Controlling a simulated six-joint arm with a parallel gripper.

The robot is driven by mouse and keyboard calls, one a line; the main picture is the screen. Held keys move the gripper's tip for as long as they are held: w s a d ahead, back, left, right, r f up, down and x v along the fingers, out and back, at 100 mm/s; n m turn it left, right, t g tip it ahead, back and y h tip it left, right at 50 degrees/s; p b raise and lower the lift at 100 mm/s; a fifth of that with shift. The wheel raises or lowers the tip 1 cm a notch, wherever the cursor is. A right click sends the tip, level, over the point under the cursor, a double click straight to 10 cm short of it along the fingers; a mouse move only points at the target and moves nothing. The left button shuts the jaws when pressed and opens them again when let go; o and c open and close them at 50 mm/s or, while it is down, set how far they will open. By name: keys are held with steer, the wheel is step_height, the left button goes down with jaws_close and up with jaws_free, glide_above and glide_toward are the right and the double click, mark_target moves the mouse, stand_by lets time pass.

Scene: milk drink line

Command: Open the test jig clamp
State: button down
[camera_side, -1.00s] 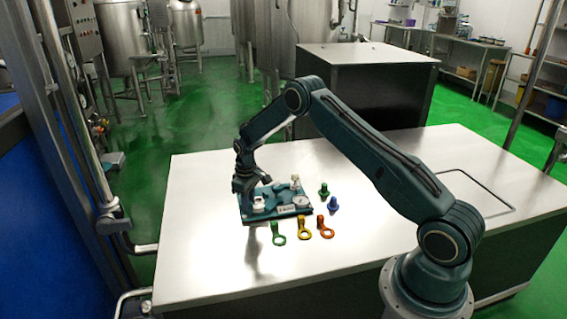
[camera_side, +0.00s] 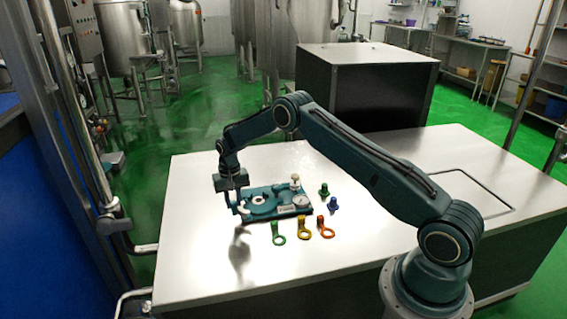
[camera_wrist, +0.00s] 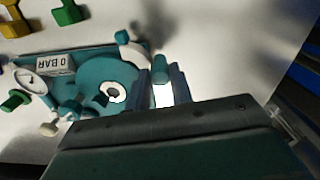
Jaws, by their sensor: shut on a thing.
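The test jig is a teal plate (camera_side: 284,211) with a round teal seat around a white ring (camera_side: 260,199), now uncovered. In the wrist view the ring (camera_wrist: 113,92) has a dark centre. My gripper (camera_side: 236,203) is at the left end of the jig, left of the ring. In the wrist view its fingers (camera_wrist: 167,76) are close together beside the seat, shut on the clamp handle, which is mostly hidden.
Green (camera_side: 324,190) and blue (camera_side: 333,204) pegs stand right. The table's left is clear.

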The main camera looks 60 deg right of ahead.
mark_target(233, 202)
steer(key=shift+w+r, duration=0.1)
stand_by(0.3)
steer(key=c, duration=1.2)
jaws_free()
steer(key=shift+c, duration=0.2)
step_height(233, 202, up, 14)
